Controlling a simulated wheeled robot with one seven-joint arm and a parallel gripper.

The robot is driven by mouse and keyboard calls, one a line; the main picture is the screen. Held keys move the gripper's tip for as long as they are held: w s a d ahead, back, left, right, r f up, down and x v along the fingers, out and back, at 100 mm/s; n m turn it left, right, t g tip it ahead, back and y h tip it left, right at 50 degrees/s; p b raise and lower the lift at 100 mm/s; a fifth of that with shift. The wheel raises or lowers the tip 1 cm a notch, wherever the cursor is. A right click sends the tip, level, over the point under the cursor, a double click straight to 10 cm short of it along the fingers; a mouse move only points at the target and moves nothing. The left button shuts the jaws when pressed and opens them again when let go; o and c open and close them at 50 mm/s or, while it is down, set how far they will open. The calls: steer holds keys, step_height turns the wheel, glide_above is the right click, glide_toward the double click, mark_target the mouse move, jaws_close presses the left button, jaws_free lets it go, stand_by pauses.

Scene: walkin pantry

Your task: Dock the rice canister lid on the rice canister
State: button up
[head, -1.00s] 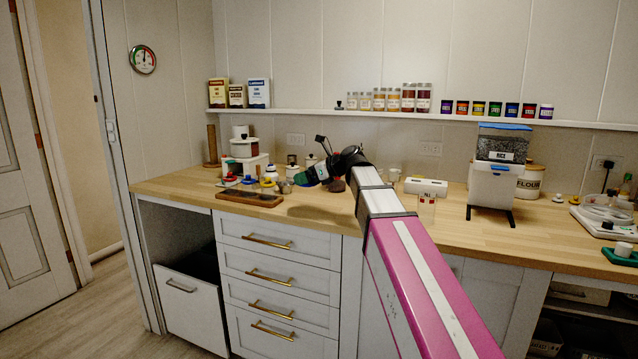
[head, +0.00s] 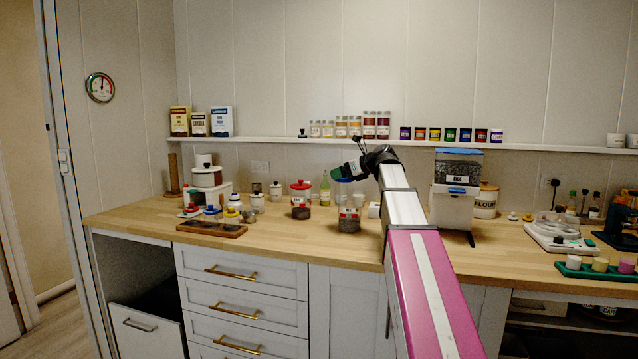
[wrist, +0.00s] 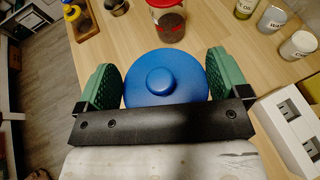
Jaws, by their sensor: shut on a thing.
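A round blue lid with a knob (wrist: 163,80) sits between the two green fingers of my gripper (wrist: 165,88) in the wrist view. My gripper is shut on it. In the head view my gripper (head: 345,172) is over the counter, with a little blue showing at its fingers. A clear, lidless-looking canister with dark contents (head: 349,221) stands on the counter just below it. I cannot tell its label, or whether lid and canister touch. In the wrist view the lid hides what is beneath it.
A similar canister with a red lid (head: 300,200) stands to the left. A rice dispenser (head: 455,205) stands to the right, with a flour crock (head: 486,203) behind. A wooden tray (head: 211,229) lies left on the counter (head: 280,245). The front counter strip is clear.

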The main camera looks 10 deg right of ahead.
steer(key=shift+w+d+r, duration=0.1)
steer(key=shift+d+r, duration=0.05)
steer(key=shift+d, duration=0.5)
steer(key=shift+w+d+r, duration=0.1)
steer(key=shift+d+r, duration=0.05)
steer(key=shift+d, duration=0.45)
steer(key=shift+f, duration=2.85)
steer(key=shift+f, duration=0.55)
steer(key=o, duration=0.6)
steer(key=shift+c, duration=0.2)
steer(key=v, duration=1.1)
steer(key=shift+s+a, duration=0.15)
steer(key=shift+s, duration=0.1)
steer(key=shift+r, duration=0.1)
